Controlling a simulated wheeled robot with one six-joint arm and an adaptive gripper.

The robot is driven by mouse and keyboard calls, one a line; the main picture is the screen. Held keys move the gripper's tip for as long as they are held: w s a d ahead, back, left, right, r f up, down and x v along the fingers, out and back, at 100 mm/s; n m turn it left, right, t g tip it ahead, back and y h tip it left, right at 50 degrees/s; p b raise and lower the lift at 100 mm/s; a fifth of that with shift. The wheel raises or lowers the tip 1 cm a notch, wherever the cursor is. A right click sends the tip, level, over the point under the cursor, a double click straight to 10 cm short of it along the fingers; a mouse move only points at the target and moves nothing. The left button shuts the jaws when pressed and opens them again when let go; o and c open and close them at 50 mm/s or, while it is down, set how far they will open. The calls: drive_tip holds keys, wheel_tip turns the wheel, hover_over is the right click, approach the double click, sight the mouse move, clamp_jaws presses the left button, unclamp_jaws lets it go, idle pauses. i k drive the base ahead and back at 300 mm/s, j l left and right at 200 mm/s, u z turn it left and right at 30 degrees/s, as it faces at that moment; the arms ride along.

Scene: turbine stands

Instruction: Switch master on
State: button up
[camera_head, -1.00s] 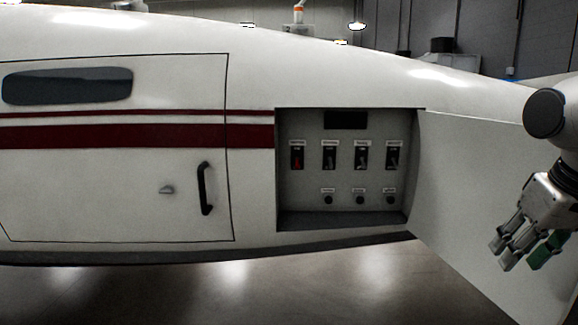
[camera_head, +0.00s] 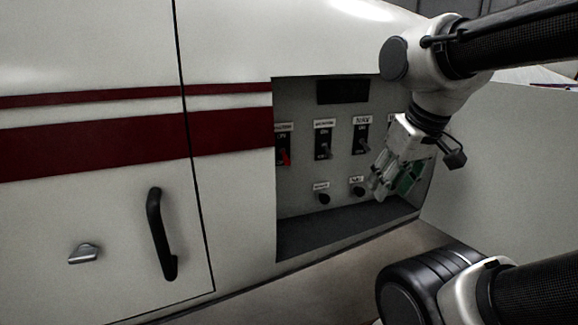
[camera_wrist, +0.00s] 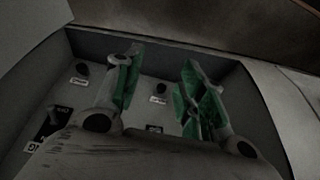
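The red switch (camera_head: 284,157) is the leftmost on the recessed panel in the head view. Its label is partly cut off by the recess edge, and its lever seems to point down. My gripper (camera_head: 392,184) is in front of the right part of the panel, well to the right of the red switch. In the wrist view my gripper (camera_wrist: 160,75) has its green-padded fingers apart with nothing between them. The red switch is not visible in the wrist view.
Two dark-levered switches (camera_head: 323,147) (camera_head: 362,143) stand right of the red one, with black knobs (camera_head: 323,198) (camera_head: 357,191) below. My arm covers the panel's right part. An open flap (camera_head: 490,170) stands at right. A door handle (camera_head: 160,232) is at left.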

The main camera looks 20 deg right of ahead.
sight(282, 151)
drive_tip(key=k, duration=0.9)
